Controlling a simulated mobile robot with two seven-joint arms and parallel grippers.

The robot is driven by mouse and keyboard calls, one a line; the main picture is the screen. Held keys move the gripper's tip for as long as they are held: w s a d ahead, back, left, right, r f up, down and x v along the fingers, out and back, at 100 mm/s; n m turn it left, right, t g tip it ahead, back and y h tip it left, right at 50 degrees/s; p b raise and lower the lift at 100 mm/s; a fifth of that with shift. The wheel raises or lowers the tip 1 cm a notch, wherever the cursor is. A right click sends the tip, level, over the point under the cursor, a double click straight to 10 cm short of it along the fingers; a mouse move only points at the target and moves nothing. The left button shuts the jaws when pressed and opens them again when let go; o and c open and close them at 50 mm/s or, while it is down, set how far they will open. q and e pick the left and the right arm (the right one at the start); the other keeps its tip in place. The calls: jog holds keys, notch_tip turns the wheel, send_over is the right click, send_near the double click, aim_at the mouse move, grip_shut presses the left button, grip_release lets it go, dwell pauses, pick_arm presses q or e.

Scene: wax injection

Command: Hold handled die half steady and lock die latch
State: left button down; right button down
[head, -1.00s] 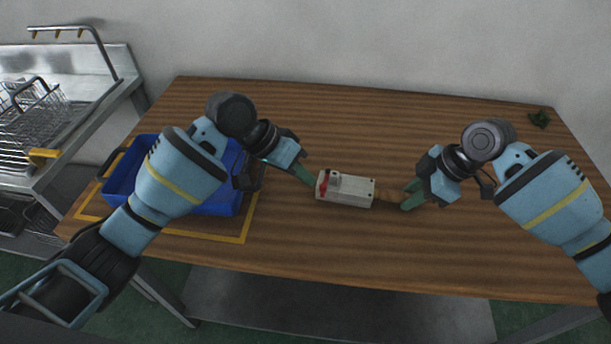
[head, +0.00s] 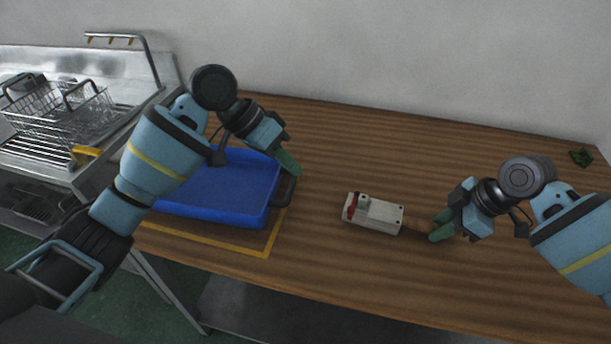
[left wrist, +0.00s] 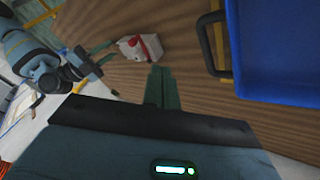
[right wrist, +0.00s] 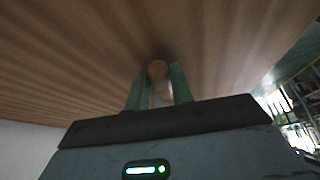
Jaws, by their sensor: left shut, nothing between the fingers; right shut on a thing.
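The die (head: 376,216) is a pale grey block lying on the wooden table, with a red latch (head: 352,207) at its left end and a brown wooden handle (head: 417,226) at its right end. My right gripper (head: 436,231) is shut on the handle; the handle's round end (right wrist: 158,70) shows between its fingers in the right wrist view. My left gripper (head: 290,165) is shut and empty, above the table near the blue tray, apart from the die. In the left wrist view the die (left wrist: 140,48) and its red latch (left wrist: 142,47) lie beyond the closed fingers (left wrist: 161,85).
A blue tray (head: 262,190) with dark handles stands at the left inside a yellow outline (head: 210,243) on the table. A metal sink unit with wire baskets (head: 60,112) is at the far left.

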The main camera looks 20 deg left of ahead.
jog(key=c, duration=1.1)
grip_release()
jog(key=v, duration=1.2)
